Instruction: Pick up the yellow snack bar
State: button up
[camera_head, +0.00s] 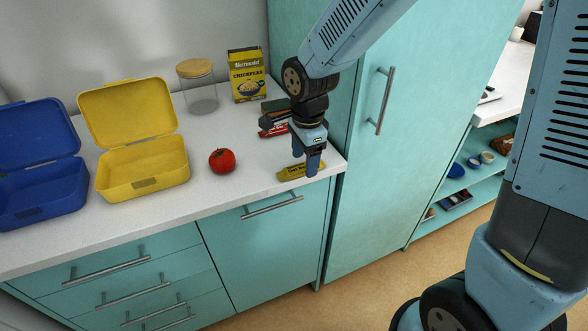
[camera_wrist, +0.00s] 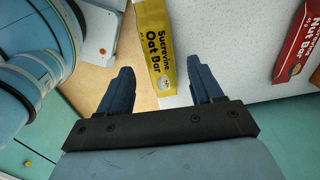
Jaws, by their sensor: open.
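The yellow snack bar (camera_head: 289,174), a flat wrapper with dark print, lies near the front edge of the white counter, towards its right end. In the wrist view the bar (camera_wrist: 157,42) reads "Sucrevine Oat Bar" and runs up the picture, with its lower end between the fingers. My gripper (camera_head: 306,164) points down over the bar, its fingers spread and empty. In the wrist view one finger of my gripper (camera_wrist: 163,86) is on each side of the bar's end, with gaps. In the head view the fingers hide part of the bar.
A red nut bar (camera_head: 272,131) lies behind the gripper; it also shows in the wrist view (camera_wrist: 299,48). A tomato (camera_head: 222,160), an open yellow lunchbox (camera_head: 143,172) and a blue one (camera_head: 42,190) stand left. A chickpeas box (camera_head: 246,76) and glass jar (camera_head: 201,98) stand behind. A tall teal cabinet (camera_head: 425,100) is right.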

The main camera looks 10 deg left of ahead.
jog(key=shift+f, duration=0.9)
jog(key=c, duration=1.1)
